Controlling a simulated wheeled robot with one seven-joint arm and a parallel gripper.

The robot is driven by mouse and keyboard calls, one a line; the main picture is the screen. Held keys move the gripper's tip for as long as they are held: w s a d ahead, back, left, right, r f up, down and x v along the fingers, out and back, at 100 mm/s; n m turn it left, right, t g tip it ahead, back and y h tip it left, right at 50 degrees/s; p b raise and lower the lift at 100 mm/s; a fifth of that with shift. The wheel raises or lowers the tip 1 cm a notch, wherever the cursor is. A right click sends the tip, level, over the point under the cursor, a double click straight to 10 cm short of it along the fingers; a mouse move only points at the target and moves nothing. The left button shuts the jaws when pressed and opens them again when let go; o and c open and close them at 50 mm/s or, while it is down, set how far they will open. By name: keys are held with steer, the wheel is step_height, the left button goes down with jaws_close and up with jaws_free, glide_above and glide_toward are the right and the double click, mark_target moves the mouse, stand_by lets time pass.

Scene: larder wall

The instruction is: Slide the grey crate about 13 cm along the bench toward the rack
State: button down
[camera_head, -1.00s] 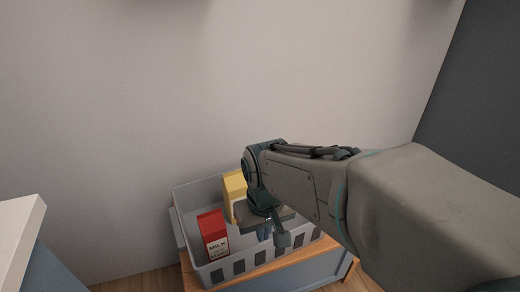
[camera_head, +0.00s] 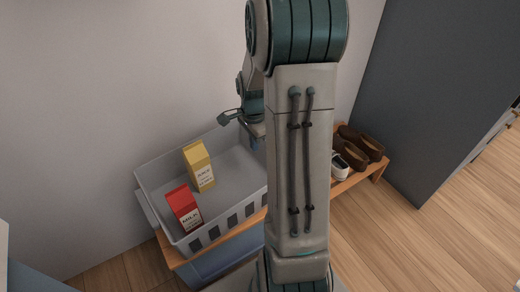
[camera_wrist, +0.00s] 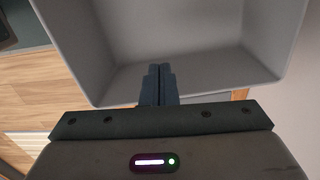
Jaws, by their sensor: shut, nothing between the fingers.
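The grey crate (camera_head: 232,176) stands on the wooden bench (camera_head: 232,238) against the wall in the head view. A yellow juice carton (camera_head: 199,167) and a red milk carton (camera_head: 184,208) stand in its left part. My gripper (camera_head: 255,144) is at the crate's right end, partly hidden behind my arm. In the wrist view my gripper (camera_wrist: 159,70) has its fingers together and empty, in front of the crate's pale inside (camera_wrist: 185,35). I cannot tell whether the fingers touch the crate. My arm hides the crate's right end.
Brown shoes (camera_head: 360,150) and a white shoe (camera_head: 339,166) are on the bench's right part. A dark grey panel (camera_head: 425,90) rises at the right. Open wooden floor (camera_head: 400,240) lies in front of it. A pale edge shows at the far left.

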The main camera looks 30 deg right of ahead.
steer(key=b, duration=0.4)
glide_above(256, 177)
step_height(256, 177, down, 10)
steer(key=shift+w+f, duration=0.1)
steer(key=shift+f, duration=0.05)
steer(key=shift+d+r, duration=0.15)
steer(key=shift+d, duration=0.45)
steer(key=shift+d+r, duration=0.15)
steer(key=shift+d, duration=1.15)
steer(key=shift+r, duration=0.1)
